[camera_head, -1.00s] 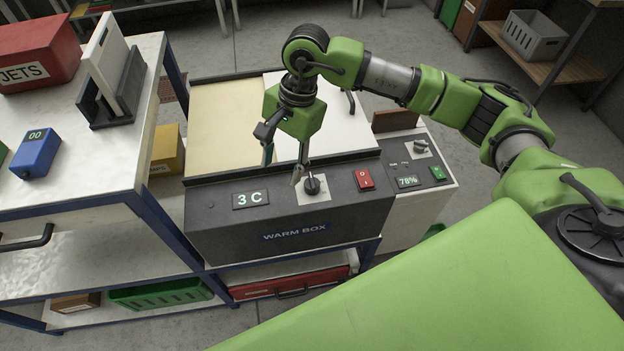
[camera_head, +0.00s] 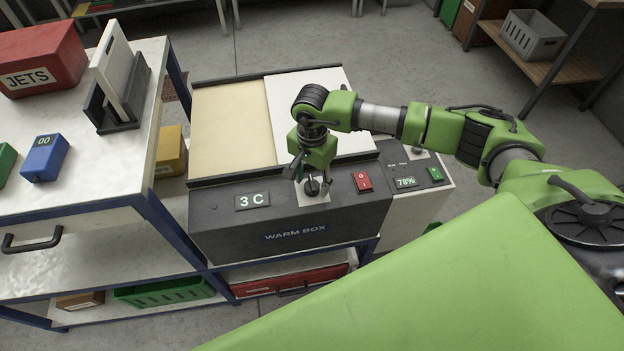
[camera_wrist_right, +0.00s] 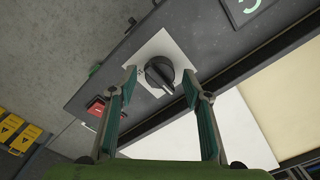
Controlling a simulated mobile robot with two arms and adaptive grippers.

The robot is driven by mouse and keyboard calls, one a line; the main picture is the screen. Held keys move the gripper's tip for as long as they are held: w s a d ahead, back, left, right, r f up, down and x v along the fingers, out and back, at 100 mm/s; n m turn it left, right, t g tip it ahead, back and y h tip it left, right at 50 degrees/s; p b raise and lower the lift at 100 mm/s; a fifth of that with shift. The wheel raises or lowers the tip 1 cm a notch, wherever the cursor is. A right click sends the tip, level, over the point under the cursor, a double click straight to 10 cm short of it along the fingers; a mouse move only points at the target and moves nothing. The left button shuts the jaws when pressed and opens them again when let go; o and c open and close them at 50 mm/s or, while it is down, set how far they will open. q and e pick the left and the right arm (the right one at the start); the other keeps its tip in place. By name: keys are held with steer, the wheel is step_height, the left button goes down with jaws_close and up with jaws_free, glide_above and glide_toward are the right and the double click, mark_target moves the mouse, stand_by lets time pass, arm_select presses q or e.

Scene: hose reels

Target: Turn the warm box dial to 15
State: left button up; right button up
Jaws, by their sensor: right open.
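The warm box (camera_head: 290,232) is a dark grey box with a pale lid, and its display (camera_head: 252,201) reads 3 C. Its black dial (camera_head: 312,187) sits on a white plate right of the display, partly hidden behind my gripper in the head view. My right gripper (camera_head: 307,178) is over the dial. In the right wrist view the gripper (camera_wrist_right: 160,88) is open, with its two fingers on either side of the dial (camera_wrist_right: 159,72). I cannot tell whether the fingers touch it. My left gripper is out of view.
A red rocker switch (camera_head: 362,182) is right of the dial. A neighbouring unit with a 78% display (camera_head: 405,182) and a green switch (camera_head: 435,174) stands to the right. A white-topped cart (camera_head: 95,170) with a red JETS box (camera_head: 40,62) stands at left.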

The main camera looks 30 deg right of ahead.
steer(key=shift+f, duration=0.6)
steer(key=c, duration=1.1)
